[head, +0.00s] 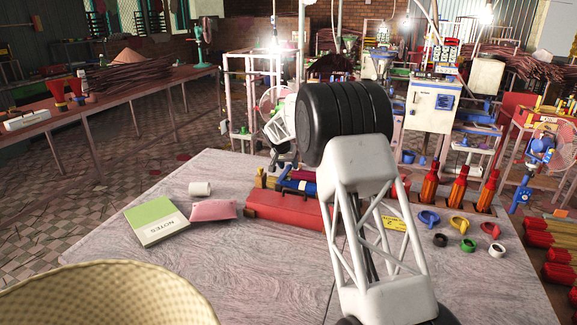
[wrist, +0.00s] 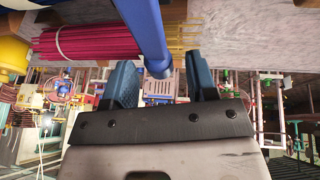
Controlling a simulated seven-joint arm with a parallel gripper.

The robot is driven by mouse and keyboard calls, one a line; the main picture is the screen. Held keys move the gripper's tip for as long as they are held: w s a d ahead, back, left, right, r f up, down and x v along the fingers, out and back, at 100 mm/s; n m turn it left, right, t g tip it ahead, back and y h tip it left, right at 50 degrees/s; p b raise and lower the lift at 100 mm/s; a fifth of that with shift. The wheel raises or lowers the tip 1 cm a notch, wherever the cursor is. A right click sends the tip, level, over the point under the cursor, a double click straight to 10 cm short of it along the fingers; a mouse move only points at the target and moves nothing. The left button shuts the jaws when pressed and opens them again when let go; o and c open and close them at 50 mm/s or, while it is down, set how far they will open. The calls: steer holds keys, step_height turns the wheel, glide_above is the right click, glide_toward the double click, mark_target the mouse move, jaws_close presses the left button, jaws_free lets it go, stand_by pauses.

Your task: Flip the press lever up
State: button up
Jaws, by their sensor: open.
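A blue bar, which looks like the press lever (wrist: 146,32), runs down from the top edge of the wrist view. Its rounded end sits in the gap between the two blue fingers of my gripper (wrist: 159,68). The fingers are spread apart, with space on both sides of the bar; I cannot tell whether either touches it. In the head view, my arm covers much of the work area. A red press-like body (head: 280,208) lies on the table behind it, with blue parts (head: 298,186) above it. The lever's full length and pivot are hidden.
A pink incense bundle (wrist: 88,42) lies beside the bar. The grey table (head: 235,265) also holds a green notebook (head: 156,221), a pink packet (head: 213,210), a white roll (head: 199,188), small coloured rings (head: 467,245) and several red bottles (head: 459,187). The table's front middle is clear.

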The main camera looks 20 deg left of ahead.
steer(key=shift+w+f, duration=0.1)
steer(key=shift+f, duration=0.05)
jaws_close()
stand_by(0.4)
